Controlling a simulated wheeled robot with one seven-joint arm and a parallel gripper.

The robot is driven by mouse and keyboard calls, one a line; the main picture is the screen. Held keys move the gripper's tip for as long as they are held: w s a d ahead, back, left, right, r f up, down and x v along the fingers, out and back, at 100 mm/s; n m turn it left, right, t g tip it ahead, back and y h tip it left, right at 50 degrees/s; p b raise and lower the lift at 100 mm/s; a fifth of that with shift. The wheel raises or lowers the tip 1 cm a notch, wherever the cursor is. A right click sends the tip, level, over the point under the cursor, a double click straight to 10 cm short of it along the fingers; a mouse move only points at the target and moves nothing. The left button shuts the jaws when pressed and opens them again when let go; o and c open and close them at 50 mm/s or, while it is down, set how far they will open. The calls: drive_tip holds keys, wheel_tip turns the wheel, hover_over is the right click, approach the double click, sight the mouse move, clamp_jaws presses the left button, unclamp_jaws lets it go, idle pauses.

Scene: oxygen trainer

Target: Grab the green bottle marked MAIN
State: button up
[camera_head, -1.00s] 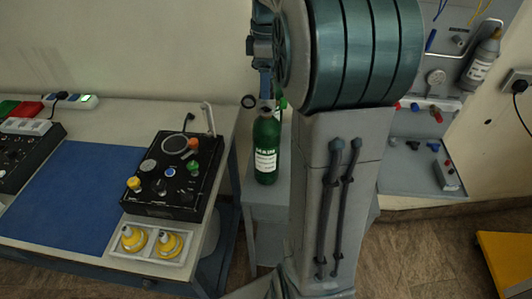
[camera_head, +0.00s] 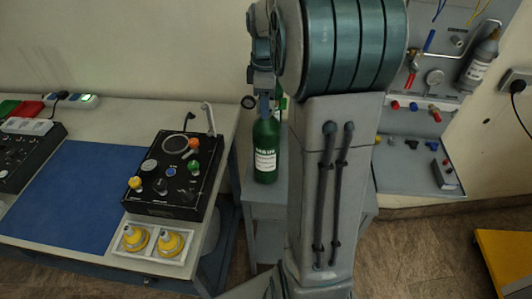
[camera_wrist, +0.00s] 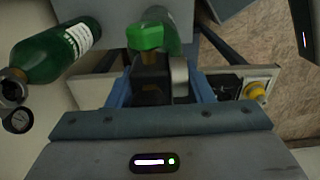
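A green bottle (camera_head: 266,155) with a white label stands upright on a small grey stand right of the table; its label lettering is too blurred to read. In the wrist view this labelled bottle (camera_wrist: 60,50) is at the upper left, beside my gripper. A second green bottle (camera_wrist: 165,32) with a bright green knob shows at the top centre, largely hidden behind the knob. My gripper (camera_wrist: 160,82) has its blue fingers apart, with a black and silver valve-like part between them. Whether they press on it is unclear. In the head view my arm hides most of this area.
A round gauge (camera_head: 249,102) sits left of the labelled bottle's top. The grey stand (camera_head: 265,205) adjoins the table (camera_head: 225,150), which holds a black control box (camera_head: 175,170) and yellow-capped items in a tray (camera_head: 128,254). A wall panel (camera_head: 455,60) stands behind my arm at right.

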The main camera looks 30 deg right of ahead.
clamp_jaws()
drive_tip(key=shift+w+r, duration=0.1)
drive_tip(key=shift+r, duration=0.05)
drive_tip(key=shift+r, duration=0.1)
